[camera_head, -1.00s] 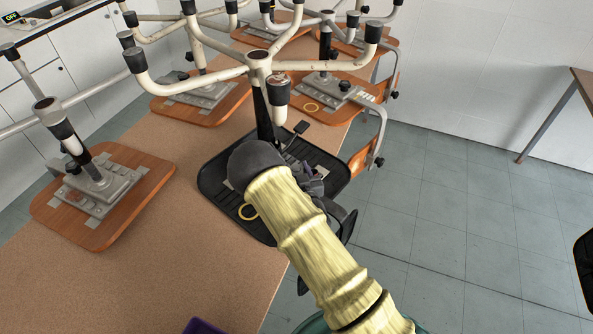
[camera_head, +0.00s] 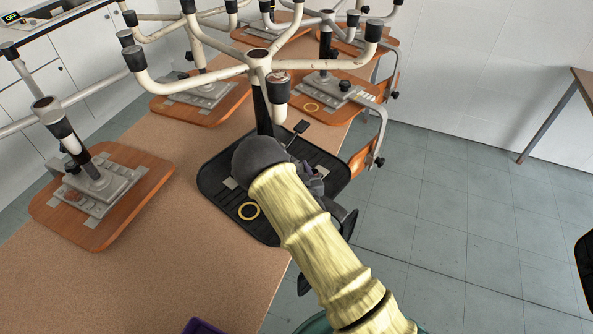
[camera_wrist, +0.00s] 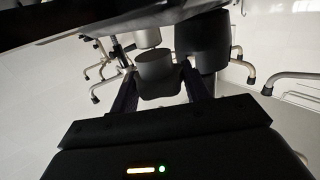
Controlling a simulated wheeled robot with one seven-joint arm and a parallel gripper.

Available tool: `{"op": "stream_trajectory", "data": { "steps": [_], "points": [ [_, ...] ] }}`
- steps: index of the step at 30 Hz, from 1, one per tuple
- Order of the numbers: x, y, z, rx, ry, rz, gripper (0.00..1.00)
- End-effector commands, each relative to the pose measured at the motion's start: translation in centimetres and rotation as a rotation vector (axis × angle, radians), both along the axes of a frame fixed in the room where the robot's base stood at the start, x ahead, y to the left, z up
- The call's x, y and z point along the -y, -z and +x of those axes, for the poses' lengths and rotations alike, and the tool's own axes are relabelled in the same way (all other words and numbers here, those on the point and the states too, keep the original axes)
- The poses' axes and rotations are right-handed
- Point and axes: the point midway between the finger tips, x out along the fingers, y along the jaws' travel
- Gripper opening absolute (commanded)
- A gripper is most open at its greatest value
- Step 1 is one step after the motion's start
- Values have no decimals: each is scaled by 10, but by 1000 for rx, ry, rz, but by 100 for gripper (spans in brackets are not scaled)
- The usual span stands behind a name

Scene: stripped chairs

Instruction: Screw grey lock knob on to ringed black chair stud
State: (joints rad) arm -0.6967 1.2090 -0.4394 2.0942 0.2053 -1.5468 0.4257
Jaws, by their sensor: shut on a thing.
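The black chair (camera_head: 217,180) lies seat down on the table, with a yellow ring (camera_head: 249,211) on its underside. My gripper, in the wrist view (camera_wrist: 161,90), is shut on a dark grey round knob (camera_wrist: 157,68) between its fingers. A short pale metal cylinder (camera_wrist: 147,37), perhaps the stud, shows just above the knob. I cannot tell whether the two touch or are threaded together. In the head view my arm hides the knob, the stud and most of the gripper, which is over the right part of the black chair.
The chair's post and pale legs (camera_head: 205,71) rise close behind my arm. A wooden chair (camera_head: 105,190) lies to the left. A purple object (camera_head: 203,326) is at the table's front.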

Motion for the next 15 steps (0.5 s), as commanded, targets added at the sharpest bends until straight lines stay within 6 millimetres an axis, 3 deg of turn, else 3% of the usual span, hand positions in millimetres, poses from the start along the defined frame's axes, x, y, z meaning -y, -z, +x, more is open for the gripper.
{"op": "stream_trajectory", "data": {
  "steps": [15],
  "points": [
    [0,6,0,0,0,0,24]
  ]
}}
